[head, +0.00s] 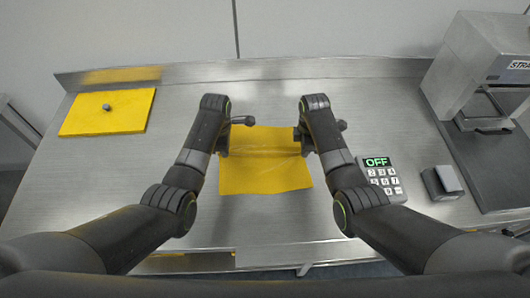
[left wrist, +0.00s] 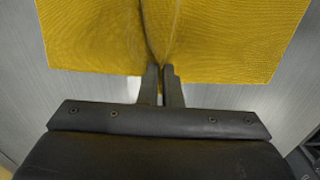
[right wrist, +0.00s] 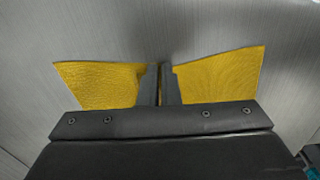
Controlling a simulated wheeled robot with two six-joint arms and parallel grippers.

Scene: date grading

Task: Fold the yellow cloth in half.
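The yellow cloth (head: 265,175) lies in the middle of the metal table, with a crease across its upper part. My left gripper (head: 226,150) is at its left edge. In the left wrist view the fingers are close together, and the cloth (left wrist: 100,35) rises in a pinched ridge between the tips. My right gripper (head: 302,143) is at the cloth's right edge. In the right wrist view its fingers are close together, with cloth (right wrist: 215,78) on both sides. The exact contact at the right fingertips is partly hidden.
A flat yellow panel (head: 85,120) with a small dark object (head: 106,107) lies at the left. A keypad reading OFF (head: 383,177), a grey block (head: 447,179) and a machine (head: 485,60) stand at the right. The table (head: 265,215) is bare in front of the cloth.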

